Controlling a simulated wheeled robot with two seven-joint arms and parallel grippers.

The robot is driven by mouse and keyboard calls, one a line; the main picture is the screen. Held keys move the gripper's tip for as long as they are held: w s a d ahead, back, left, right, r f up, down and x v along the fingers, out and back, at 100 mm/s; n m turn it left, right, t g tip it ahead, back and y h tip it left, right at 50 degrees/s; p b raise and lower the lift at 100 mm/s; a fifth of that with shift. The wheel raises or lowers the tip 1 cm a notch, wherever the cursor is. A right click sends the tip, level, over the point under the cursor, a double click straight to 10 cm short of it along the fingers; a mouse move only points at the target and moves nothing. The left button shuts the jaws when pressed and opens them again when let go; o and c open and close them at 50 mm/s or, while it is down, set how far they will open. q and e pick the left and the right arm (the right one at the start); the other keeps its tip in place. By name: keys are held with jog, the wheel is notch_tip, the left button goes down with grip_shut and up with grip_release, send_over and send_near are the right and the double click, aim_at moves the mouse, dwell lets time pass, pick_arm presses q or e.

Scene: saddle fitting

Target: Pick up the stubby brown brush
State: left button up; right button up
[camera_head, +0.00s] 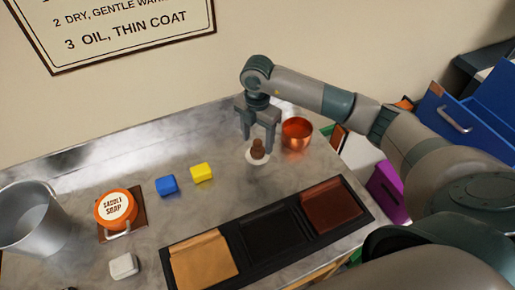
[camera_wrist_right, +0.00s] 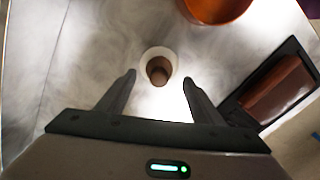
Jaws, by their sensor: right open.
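The stubby brown brush (camera_head: 258,150) stands upright on a small white round base or disc (camera_head: 257,158) on the metal table, left of a copper bowl. My right gripper (camera_head: 259,146) is open and points down, with its fingers close above or behind the brush in the head view. In the right wrist view the brush (camera_wrist_right: 158,71) shows ahead of and between the two open fingers (camera_wrist_right: 158,82), and nothing is between the tips. I cannot tell the exact height gap. My left gripper is not in view.
The copper bowl (camera_head: 297,133) stands close to the right. A black tray (camera_head: 240,252) with tan, black and red-brown panels lies in front. Blue (camera_head: 167,186) and yellow (camera_head: 202,173) blocks, a saddle soap tin (camera_head: 116,207) and a metal bucket (camera_head: 32,222) are to the left.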

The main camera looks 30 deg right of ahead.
aim_at(258, 141)
jog(key=shift+w+d+f+p, duration=0.1)
jog(key=shift+f+p, duration=0.25)
notch_tip(258, 141, down, 2)
jog(key=shift+f+p, duration=0.1)
jog(key=shift+p, duration=0.4)
jog(key=shift+w+f, duration=0.1)
jog(key=shift+f, duration=0.5)
jog(key=c, duration=1.2)
